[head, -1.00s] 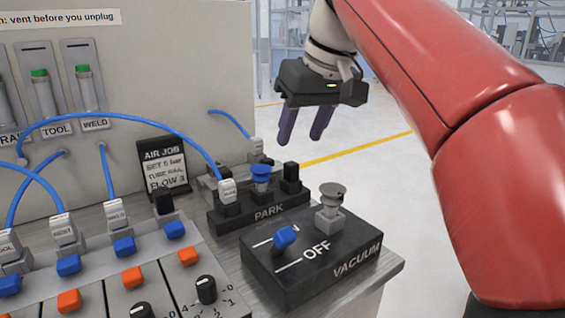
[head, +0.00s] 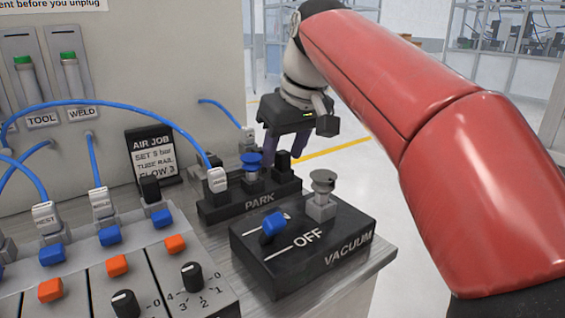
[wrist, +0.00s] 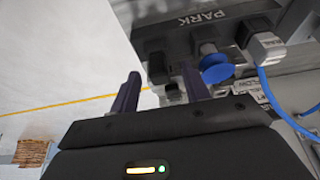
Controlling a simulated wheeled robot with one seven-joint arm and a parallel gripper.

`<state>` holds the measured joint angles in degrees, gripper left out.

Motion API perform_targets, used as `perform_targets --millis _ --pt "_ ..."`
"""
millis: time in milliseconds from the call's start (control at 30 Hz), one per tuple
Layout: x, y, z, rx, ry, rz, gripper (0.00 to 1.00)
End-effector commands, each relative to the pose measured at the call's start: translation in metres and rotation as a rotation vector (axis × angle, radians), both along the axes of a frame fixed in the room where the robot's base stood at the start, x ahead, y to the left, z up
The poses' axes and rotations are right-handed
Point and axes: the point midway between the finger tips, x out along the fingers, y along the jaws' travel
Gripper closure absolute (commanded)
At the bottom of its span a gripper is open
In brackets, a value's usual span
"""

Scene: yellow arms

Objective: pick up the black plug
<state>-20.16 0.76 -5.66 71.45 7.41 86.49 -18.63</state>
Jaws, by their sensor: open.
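A small upright black plug (head: 284,168) stands at the right end of the black block marked PARK (head: 225,208). It shows dark in the wrist view (wrist: 157,68), near and between the lines of my fingers. A second black block-like piece (head: 150,189) stands on the grey panel near the sign. My gripper (head: 285,143) is open with its purple fingers pointing down, above and behind the PARK block's right end in the head view. Its fingers also show in the wrist view (wrist: 163,90), with nothing seen held between them. Their exact distance from the plug is unclear.
Beside the plug stand a blue suction cup (head: 251,160) and a white plug with a blue hose (head: 217,179). A VACUUM box (head: 330,262) with a grey cup (head: 322,182) is in front. Open floor lies right of the bench.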

Motion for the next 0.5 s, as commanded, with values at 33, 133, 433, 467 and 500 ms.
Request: perform_targets --millis 33,133,433,467,500 --pt "0.0 -0.0001 0.0001 0.0 0.0 0.0 0.58" --pt "0.0 -0.0001 0.0002 0.0 0.0 0.0 0.71" --pt "-0.0001 -0.0001 0.0003 0.0 0.0 -0.001 1.0" --pt "0.0 -0.0001 0.0003 0.0 0.0 -0.001 1.0" --pt "0.0 -0.0001 0.0003 0.0 0.0 -0.001 1.0"
